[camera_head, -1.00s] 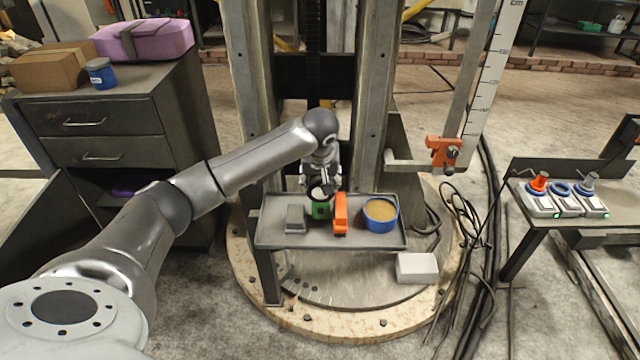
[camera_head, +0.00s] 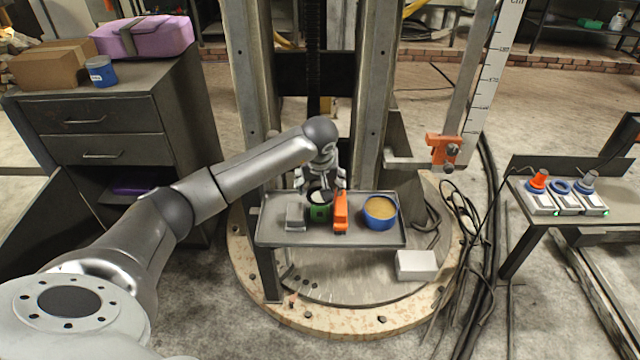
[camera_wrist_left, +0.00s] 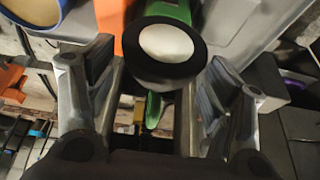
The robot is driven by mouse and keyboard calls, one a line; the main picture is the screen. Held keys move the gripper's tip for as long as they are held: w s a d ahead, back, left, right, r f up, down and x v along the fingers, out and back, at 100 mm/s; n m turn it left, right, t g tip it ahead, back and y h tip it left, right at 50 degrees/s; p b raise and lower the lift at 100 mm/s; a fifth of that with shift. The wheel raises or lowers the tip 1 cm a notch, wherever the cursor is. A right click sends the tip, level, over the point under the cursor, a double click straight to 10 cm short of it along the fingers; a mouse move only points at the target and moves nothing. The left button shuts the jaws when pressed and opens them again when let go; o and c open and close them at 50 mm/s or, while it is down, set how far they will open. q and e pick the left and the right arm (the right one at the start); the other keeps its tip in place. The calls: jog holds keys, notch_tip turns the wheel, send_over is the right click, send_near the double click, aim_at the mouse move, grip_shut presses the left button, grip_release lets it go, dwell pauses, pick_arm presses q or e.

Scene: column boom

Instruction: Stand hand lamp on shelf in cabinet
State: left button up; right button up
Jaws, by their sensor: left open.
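The hand lamp appears to be the green object with a black ring and a white round face (camera_head: 319,211); it stands on a grey tray (camera_head: 265,235). In the left wrist view the lamp's white face and black rim (camera_wrist_left: 166,45) show at the top centre, with green below and behind. My left gripper (camera_head: 320,184) is open just above the lamp. In the wrist view its two fingers (camera_wrist_left: 155,95) stand apart, with the lamp head beyond and between them. The dark cabinet (camera_head: 105,120) is at the left; its open lower shelf space holds something purple (camera_head: 135,186).
Close beside the lamp are an orange object (camera_head: 340,212) on the right and a grey block (camera_head: 295,217) on the left. A blue tub (camera_head: 380,213) sits further right on the tray. Steel column posts (camera_head: 371,90) rise behind. A purple case (camera_head: 145,36) tops the cabinet.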

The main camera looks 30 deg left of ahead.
pick_arm(q)
jog(key=shift+r, duration=0.45)
jog(key=v, duration=1.1)
jog(key=shift+b, duration=0.3)
jog(key=shift+s+d+r, duration=0.15)
